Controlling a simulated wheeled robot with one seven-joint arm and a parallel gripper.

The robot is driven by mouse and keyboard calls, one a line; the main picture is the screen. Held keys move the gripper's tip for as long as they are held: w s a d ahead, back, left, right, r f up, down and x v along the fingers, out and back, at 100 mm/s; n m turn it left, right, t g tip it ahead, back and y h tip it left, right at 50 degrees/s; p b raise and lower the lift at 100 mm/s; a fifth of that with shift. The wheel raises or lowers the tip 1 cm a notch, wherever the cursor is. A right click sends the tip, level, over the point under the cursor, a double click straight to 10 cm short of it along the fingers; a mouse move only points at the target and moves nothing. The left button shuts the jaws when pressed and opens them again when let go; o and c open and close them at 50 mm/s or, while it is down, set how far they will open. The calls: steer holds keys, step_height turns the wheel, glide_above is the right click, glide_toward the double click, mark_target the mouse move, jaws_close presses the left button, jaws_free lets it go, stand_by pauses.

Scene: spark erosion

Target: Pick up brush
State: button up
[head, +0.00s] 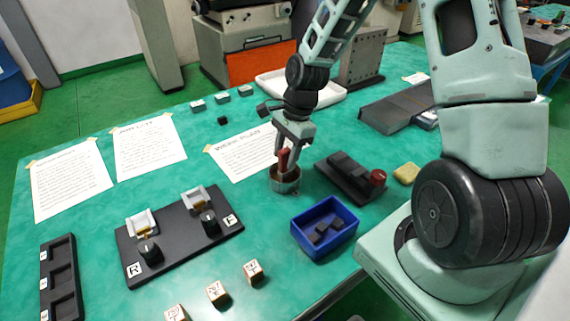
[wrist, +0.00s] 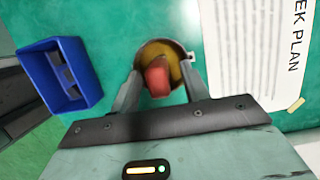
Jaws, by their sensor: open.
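The brush (head: 283,160) shows as a red handle standing up out of a round metal cup (head: 284,186) on the green table. In the wrist view the red brush end (wrist: 158,76) points up at the camera, with the cup (wrist: 146,48) and its yellowish inside around it. My gripper (head: 287,165) is directly above the cup, pointing down. In the wrist view my gripper (wrist: 161,90) is open, with one finger on each side of the brush and gaps between. The lower part of the brush is hidden in the cup.
A blue bin (head: 325,228) with dark blocks stands in front of the cup. A black fixture with a red knob (head: 377,177) is at its right. A black board (head: 178,237) with dials lies left. Paper sheets (head: 240,152) lie behind and left. Wooden cubes (head: 217,292) are in front.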

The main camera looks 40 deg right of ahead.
mark_target(281, 172)
steer(key=x, duration=0.3)
steer(key=shift+f, duration=0.2)
jaws_close()
steer(key=shift+r, duration=0.1)
step_height(281, 172, up, 10)
steer(key=shift+f, duration=0.1)
stand_by(0.4)
